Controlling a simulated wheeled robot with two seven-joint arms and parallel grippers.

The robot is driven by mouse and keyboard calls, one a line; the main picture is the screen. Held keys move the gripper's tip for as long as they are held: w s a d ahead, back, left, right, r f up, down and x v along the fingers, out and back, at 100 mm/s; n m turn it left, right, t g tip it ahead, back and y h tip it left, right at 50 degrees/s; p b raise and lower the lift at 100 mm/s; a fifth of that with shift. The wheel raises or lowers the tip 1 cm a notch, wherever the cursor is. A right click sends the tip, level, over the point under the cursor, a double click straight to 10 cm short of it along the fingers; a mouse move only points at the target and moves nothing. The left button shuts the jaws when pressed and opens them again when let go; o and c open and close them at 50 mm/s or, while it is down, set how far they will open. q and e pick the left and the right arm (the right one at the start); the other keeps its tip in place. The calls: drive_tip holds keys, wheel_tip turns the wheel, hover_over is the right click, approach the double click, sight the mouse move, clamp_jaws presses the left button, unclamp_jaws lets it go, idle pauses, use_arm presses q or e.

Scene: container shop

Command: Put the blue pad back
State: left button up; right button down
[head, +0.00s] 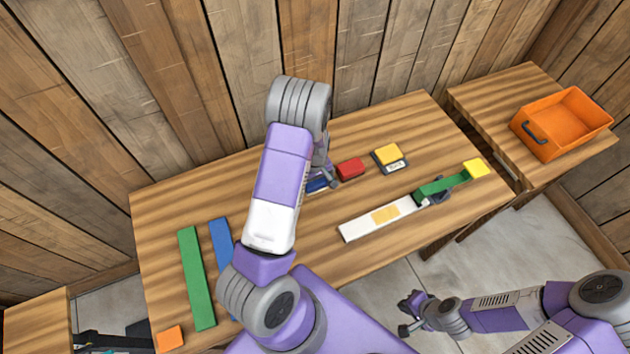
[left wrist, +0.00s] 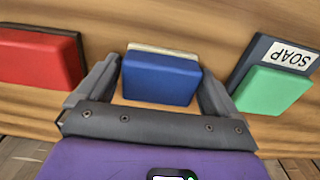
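The blue pad (left wrist: 160,78) lies between the fingers of my left gripper (left wrist: 160,75) in the left wrist view, with a pale edge showing behind it. A sliver of the blue pad (head: 317,186) shows in the head view under my left gripper (head: 326,180), low over the table. The fingers stand wide, one on each side of the pad; contact is not clear. My right gripper (head: 405,314) is open and empty, off the table's front side.
A red pad (head: 351,169) and a yellow pad (head: 389,153) on a dark-edged base lie to the right. A green pad (left wrist: 272,90) leans by a SOAP-labelled block (left wrist: 290,52). A white strip (head: 360,224), green bar (head: 196,280) and orange crate (head: 545,148) also show.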

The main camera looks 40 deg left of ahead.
use_arm(q)
drive_tip(key=shift+o, duration=0.2)
drive_tip(key=shift+r, duration=0.25)
wheel_tip(320, 180, up, 12)
drive_tip(key=p, duration=0.2)
idle(0.5)
